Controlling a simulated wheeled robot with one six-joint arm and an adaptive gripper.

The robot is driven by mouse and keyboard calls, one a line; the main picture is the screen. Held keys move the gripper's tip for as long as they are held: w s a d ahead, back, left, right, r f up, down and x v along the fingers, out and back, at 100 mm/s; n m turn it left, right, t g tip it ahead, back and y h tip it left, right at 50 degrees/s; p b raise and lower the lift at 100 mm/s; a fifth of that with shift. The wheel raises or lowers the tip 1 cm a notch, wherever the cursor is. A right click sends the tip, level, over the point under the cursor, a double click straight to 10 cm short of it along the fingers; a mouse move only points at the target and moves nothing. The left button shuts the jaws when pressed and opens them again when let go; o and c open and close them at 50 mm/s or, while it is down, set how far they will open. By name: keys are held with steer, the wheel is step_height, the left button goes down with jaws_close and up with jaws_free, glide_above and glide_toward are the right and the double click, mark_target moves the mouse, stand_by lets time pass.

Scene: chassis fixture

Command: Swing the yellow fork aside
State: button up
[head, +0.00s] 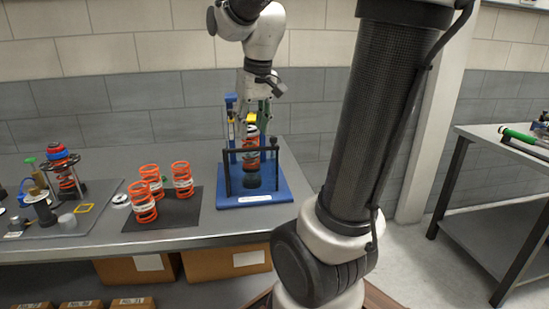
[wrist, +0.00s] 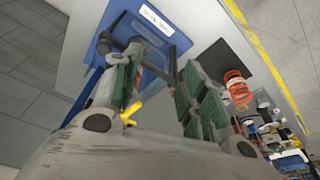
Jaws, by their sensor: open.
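The yellow fork (head: 252,117) shows as a small patch near the top of the blue fixture in the head view, partly hidden by my gripper. In the wrist view a yellow piece (wrist: 131,112) shows low beside the left finger, mostly hidden by the gripper body. The blue chassis fixture (head: 227,199) stands on the bench and holds an upright strut with an orange spring (head: 251,160). A black bar frame (head: 227,172) stands in front of the strut. My gripper (head: 258,111) is open and points down over the fixture's top. I cannot tell whether it touches the fork.
Several orange springs (head: 143,203) stand on a dark mat (head: 190,218) left of the fixture. Another strut assembly (head: 66,178) and small parts lie farther left on the bench (head: 100,238). A second table (head: 487,135) is at the right, with floor between.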

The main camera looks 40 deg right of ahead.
steer(key=s+a+f, duration=0.1)
steer(key=s+a, duration=0.1)
steer(key=s, duration=0.4)
steer(key=s+a+f+n+t, duration=0.1)
steer(key=s+a+f, duration=0.1)
steer(key=s, duration=0.5)
steer(key=shift+s+f, duration=0.3)
steer(key=shift+r, duration=0.1)
